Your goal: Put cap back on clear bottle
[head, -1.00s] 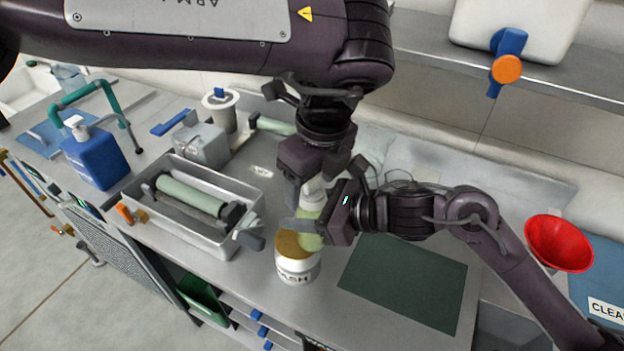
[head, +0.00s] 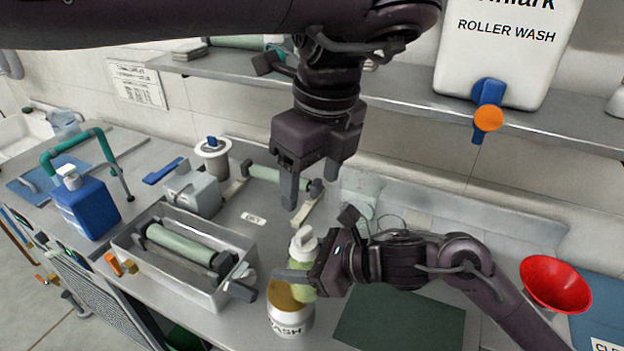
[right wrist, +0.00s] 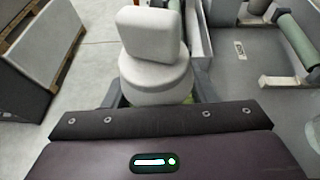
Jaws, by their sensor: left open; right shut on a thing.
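The clear bottle (head: 302,291) with yellow-green contents is upright in my right gripper (head: 298,282), which is shut around its body. A white cap (head: 303,243) sits on top of the bottle; it also shows large in the right wrist view (right wrist: 156,75), with a squarish upper part above a round collar. My left gripper (head: 311,188) is open and empty, pointing down above the cap and clear of it. The bottle's lower part is partly hidden by my right gripper and overlaps the rim of the wash jar (head: 290,318).
A metal tray (head: 190,288) with a green roller stands left of the bottle. A dark green mat (head: 400,322) lies to the right, and a red funnel (head: 556,284) is farther right. A blue pump bottle (head: 85,207) stands at the left. A shelf (head: 400,88) runs behind.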

